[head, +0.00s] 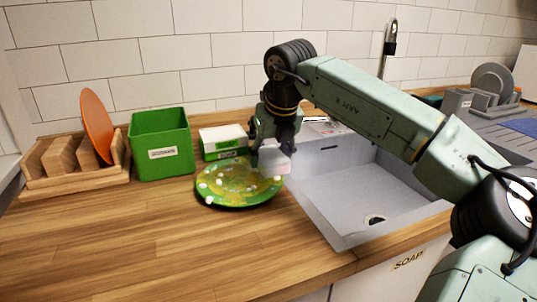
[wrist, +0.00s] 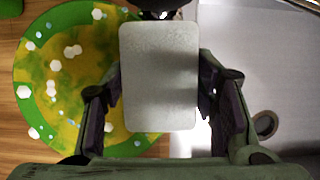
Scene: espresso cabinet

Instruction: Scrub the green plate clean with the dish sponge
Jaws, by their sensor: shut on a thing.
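The green plate (head: 238,205) lies on the wooden counter just left of the sink. Yellow-brown smears and several white foam blobs cover its face. It also shows at the left of the wrist view (wrist: 25,72). My gripper (head: 272,148) is shut on the dish sponge (head: 275,164), a pale pinkish-white block. In the wrist view the sponge's flat grey-white face (wrist: 158,75) sits between the two fingers. In the head view the sponge is at the plate's right back edge, beside the sink. I cannot tell whether it touches the plate.
The grey sink (head: 345,205) with its drain opens to the right. A green bin (head: 160,145), a green-and-white box (head: 223,140) and a wooden rack (head: 62,165) holding an orange plate (head: 97,125) stand behind and left. The front left counter is clear.

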